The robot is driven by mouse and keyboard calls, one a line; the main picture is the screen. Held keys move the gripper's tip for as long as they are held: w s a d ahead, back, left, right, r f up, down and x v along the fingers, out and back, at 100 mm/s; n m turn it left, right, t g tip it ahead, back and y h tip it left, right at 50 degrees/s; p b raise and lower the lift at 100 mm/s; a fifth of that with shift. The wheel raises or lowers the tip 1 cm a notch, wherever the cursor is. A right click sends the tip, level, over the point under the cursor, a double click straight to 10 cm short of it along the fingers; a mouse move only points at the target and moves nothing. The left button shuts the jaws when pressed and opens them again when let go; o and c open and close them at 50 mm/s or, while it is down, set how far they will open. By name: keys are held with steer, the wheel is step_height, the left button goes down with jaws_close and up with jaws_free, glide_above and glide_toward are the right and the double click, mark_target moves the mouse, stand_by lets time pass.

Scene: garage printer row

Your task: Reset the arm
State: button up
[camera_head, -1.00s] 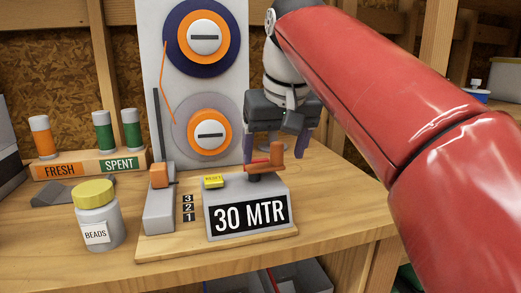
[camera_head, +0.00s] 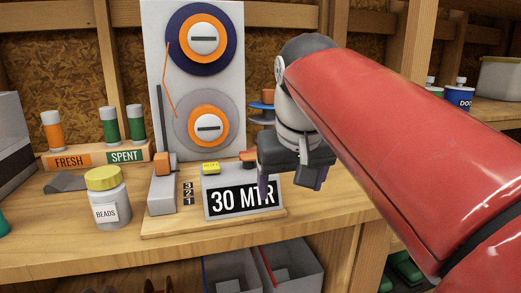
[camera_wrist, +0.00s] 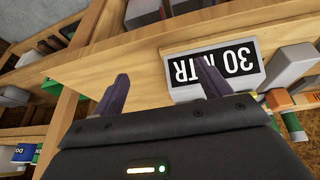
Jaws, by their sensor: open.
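My red arm reaches in from the right in the head view. My gripper (camera_head: 291,188) hangs in front of the right end of the "30 MTR" counter box (camera_head: 243,198) and hides part of it. In the wrist view the two dark fingers (camera_wrist: 160,88) stand apart with nothing between them. The counter box also shows in the wrist view (camera_wrist: 213,65), upside down, with one fingertip over its near edge. I cannot tell whether the finger touches it.
A spool panel (camera_head: 155,70) stands behind the counter. A yellow-lidded beads jar (camera_head: 107,205) and a FRESH/SPENT rack (camera_head: 97,157) are at left. Grey bins (camera_head: 232,272) sit below the bench (camera_head: 60,235). A blue-labelled tub (camera_head: 459,97) is at far right.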

steer(key=s+d+f, duration=0.3)
steer(key=s+f, duration=0.1)
steer(key=f, duration=0.3)
steer(key=s+d+f+m, duration=0.1)
steer(key=s+d+f, duration=0.2)
steer(key=s+f, duration=0.2)
steer(key=s+d+f+m, duration=0.1)
steer(key=s+d+f, duration=0.3)
steer(key=f, duration=0.5)
steer(key=shift+s+f+t, duration=0.4)
steer(key=shift+s, duration=0.1)
steer(key=shift+d, duration=0.1)
